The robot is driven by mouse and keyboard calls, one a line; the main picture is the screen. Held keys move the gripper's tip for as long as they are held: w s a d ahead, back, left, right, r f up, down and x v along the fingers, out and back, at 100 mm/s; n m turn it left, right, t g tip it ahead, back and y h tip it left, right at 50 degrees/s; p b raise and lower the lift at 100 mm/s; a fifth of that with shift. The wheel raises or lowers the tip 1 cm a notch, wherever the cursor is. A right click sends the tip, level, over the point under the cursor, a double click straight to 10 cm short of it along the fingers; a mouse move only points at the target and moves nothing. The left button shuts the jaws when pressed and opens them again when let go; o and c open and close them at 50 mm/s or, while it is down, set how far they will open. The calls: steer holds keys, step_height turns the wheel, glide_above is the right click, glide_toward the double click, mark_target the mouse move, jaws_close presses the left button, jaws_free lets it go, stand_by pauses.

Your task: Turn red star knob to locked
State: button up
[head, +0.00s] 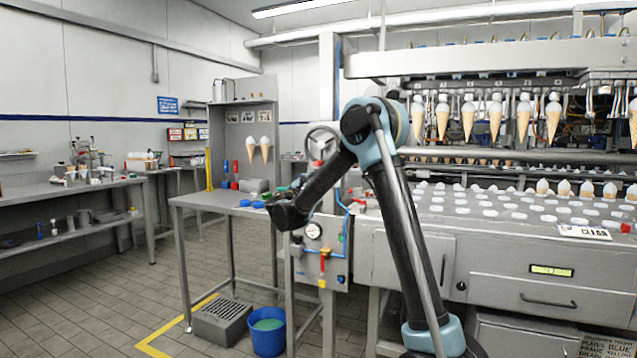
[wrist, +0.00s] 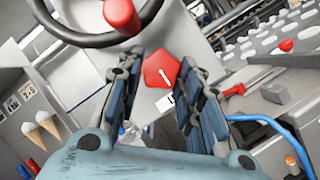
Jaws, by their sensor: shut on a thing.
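The red star knob (wrist: 158,68) shows in the wrist view on a pale grey panel, with a white line on its face. A small label, partly hidden, sits just below it. My gripper (wrist: 161,82) has one dark finger on each side of the knob and is shut on it. In the head view my gripper (head: 284,211) is at the grey panel left of the machine, and I cannot make out the knob there.
A dark handwheel with a red handle (wrist: 122,16) is close above the fingers. A red lever (wrist: 235,90) and a blue hose (wrist: 262,120) lie to the right. A steel table (head: 215,199) stands left of the panel, with a blue bucket (head: 268,335) on the floor.

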steer(key=o, duration=1.1)
steer(key=shift+d, duration=0.1)
steer(key=shift+c, duration=0.2)
steer(key=shift+f, duration=0.1)
steer(key=v, duration=1.2)
